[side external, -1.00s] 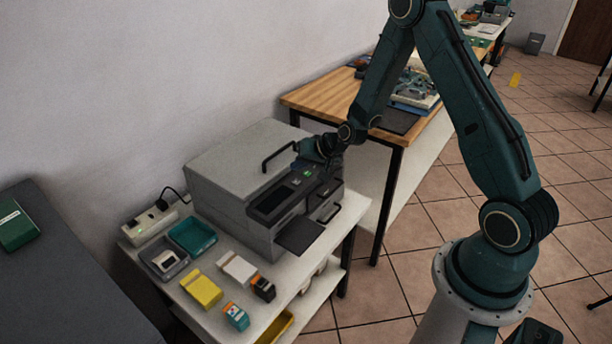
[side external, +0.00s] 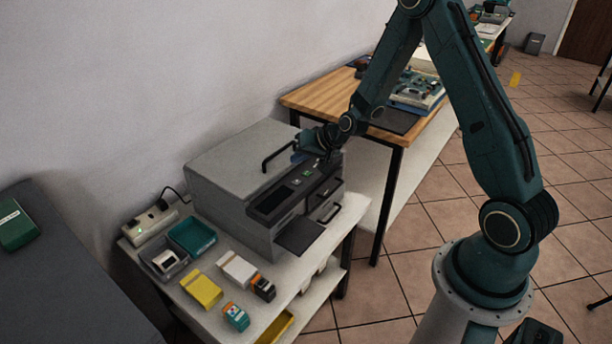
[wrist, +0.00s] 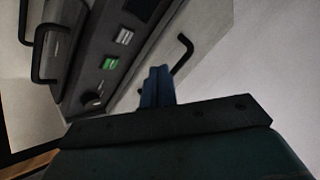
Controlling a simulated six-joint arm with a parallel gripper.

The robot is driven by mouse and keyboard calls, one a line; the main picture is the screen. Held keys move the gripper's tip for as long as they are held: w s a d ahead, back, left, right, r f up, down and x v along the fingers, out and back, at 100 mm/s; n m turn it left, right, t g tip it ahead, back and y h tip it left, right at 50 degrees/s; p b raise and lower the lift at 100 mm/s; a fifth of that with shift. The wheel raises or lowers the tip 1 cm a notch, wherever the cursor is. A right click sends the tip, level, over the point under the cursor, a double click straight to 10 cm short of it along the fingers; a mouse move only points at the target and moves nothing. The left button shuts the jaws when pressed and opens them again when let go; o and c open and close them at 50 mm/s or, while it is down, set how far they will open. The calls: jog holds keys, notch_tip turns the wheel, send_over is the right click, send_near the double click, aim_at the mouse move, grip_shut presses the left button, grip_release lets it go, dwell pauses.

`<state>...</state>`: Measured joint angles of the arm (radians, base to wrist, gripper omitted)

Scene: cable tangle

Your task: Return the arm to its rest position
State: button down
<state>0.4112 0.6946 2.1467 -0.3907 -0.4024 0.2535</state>
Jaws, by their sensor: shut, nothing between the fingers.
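My gripper (side external: 302,157) is over the right end of the grey printer-like machine (side external: 225,195), close to its control panel and the black lid handle. In the wrist view its blue fingers (wrist: 158,82) are together with nothing between them. The panel with a lit green button (wrist: 109,63) and a pale button lies beyond the fingers. I cannot tell from these views whether the fingertips touch the machine. My arm reaches down to it from the upper right in the side view.
The machine stands on a white table (side external: 205,315) with a power strip (side external: 150,222), a teal tray (side external: 192,238), a grey tray (side external: 165,265), and several small boxes. A wooden workbench (side external: 330,98) stands behind. Tiled floor to the right is mostly clear.

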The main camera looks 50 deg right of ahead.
jog(key=s+a+r+n+g, duration=0.15)
jog(key=s+a+r, duration=0.3)
jog(key=r, duration=0.45)
jog(key=s+a+r+n, duration=0.3)
jog(key=s+a+r, duration=0.15)
jog(key=r, duration=0.35)
jog(key=s+a+r+n+g, duration=0.1)
jog(key=s+r, duration=0.2)
jog(key=s, duration=0.8)
jog(key=s+a+r+n+g+h, duration=0.1)
jog(key=s+r, duration=0.3)
jog(key=s, duration=0.8)
jog(key=shift+a+r+n, duration=0.25)
jog(key=shift+r+n, duration=0.05)
jog(key=shift+n, duration=0.35)
